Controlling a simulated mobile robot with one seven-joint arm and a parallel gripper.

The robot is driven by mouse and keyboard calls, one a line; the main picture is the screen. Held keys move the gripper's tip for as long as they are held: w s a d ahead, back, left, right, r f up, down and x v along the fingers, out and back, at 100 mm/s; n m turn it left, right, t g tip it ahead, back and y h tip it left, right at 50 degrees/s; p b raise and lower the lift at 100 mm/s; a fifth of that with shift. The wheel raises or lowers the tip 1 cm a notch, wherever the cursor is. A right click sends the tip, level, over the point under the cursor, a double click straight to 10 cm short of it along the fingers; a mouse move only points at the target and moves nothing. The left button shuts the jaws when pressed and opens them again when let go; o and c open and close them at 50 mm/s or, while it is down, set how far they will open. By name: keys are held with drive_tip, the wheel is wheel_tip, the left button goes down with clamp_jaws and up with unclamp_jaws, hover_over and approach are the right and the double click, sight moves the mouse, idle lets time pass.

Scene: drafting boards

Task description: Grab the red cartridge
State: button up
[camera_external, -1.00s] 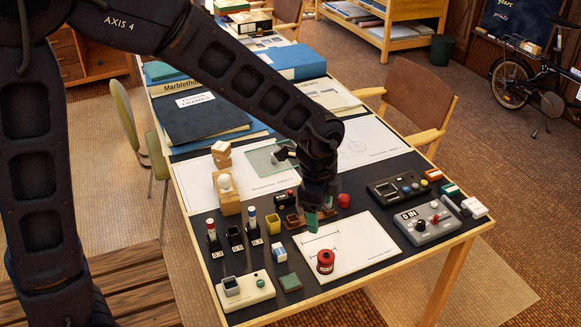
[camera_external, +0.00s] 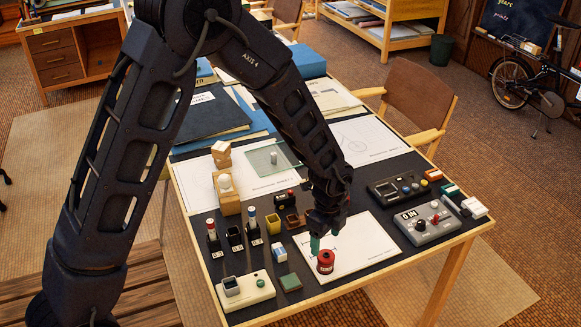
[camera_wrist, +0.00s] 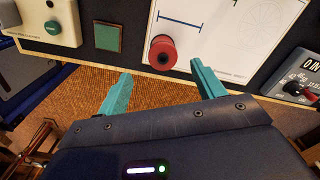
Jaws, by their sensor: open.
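The red cartridge (camera_external: 326,264), a short red cylinder with a pale label and a dark round centre on top, stands upright on the front part of a white drawing sheet (camera_external: 362,248). In the wrist view the red cartridge (camera_wrist: 162,55) lies just beyond the fingertips, roughly midway between them. My gripper (camera_external: 322,243) is just above and behind the cartridge in the external view, its teal fingers pointing down. In the wrist view my gripper (camera_wrist: 161,78) has its fingers wide apart with nothing between them. I cannot tell whether a finger touches the cartridge.
A green square pad (camera_external: 290,282) and a white box with a green button (camera_external: 245,292) are to the left. A blue-and-white block (camera_external: 279,253) stands close by. A grey control box (camera_external: 429,222) is to the right. The table's front edge is near the cartridge.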

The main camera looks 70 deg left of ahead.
sight(326, 255)
drive_tip(key=shift+w+d+f, duration=0.1)
drive_tip(key=shift+w+f, duration=0.05)
drive_tip(key=shift+f, duration=2.1)
drive_tip(key=shift+w+f, duration=0.1)
drive_tip(key=shift+f, duration=2.1)
drive_tip(key=c, duration=1.1)
drive_tip(key=shift+o, duration=0.2)
drive_tip(key=shift+r, duration=0.1)
